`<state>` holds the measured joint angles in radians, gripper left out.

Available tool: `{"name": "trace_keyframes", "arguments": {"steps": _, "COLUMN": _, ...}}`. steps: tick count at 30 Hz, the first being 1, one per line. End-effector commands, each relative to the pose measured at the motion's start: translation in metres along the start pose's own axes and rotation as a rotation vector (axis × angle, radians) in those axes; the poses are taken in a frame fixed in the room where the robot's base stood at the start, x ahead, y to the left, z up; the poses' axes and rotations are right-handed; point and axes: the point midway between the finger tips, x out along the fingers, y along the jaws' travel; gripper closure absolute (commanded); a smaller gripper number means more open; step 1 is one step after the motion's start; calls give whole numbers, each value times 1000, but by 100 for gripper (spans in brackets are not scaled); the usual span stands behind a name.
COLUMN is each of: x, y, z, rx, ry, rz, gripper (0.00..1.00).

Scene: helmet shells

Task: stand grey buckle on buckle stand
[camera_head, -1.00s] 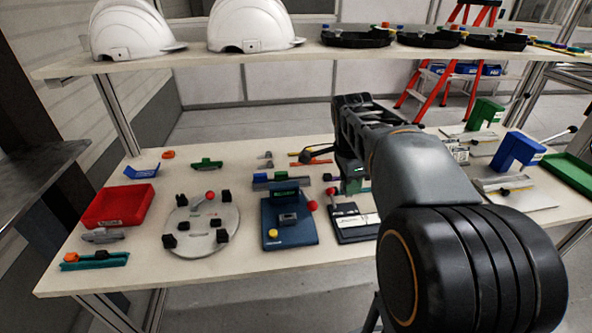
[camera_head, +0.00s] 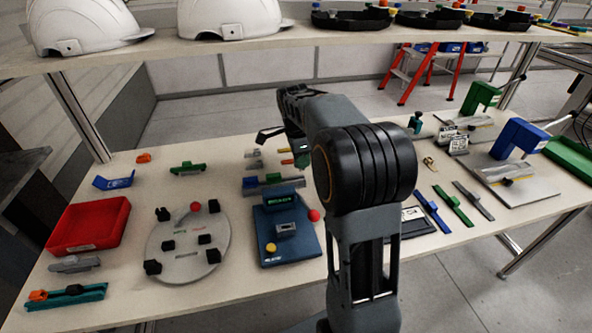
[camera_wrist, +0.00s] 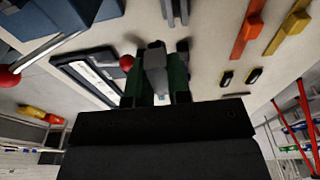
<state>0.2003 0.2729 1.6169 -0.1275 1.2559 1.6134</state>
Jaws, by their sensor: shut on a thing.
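My gripper (camera_wrist: 157,82) shows in the wrist view with green-sided fingers. It is shut on a small grey piece, the grey buckle (camera_wrist: 155,62), which sticks out between the fingertips. In the head view my gripper (camera_head: 296,148) hangs above the back middle of the table, beside orange strips; the buckle is hidden there. I cannot tell for sure which fixture is the buckle stand. A low grey and blue block row (camera_head: 272,184) lies just in front of my gripper, behind a blue board (camera_head: 287,245) with a red ball knob.
A round grey plate (camera_head: 187,245) with black blocks and a red tray (camera_head: 88,226) lie left. Blue, green and grey strips (camera_head: 452,205) and a blue bracket (camera_head: 518,139) lie right. A shelf (camera_head: 160,48) with white helmets runs above the table's back.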

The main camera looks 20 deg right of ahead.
Motion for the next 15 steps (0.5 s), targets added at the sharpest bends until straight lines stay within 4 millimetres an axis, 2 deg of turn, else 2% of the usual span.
{"name": "trace_keyframes", "arguments": {"steps": 4, "x": 15, "y": -12, "z": 8, "rx": -3, "ry": 0, "rz": 0, "gripper": 100}}
{"name": "trace_keyframes", "arguments": {"steps": 15, "x": 31, "y": -25, "z": 16, "rx": -4, "ry": 0, "rz": 0, "gripper": 100}}
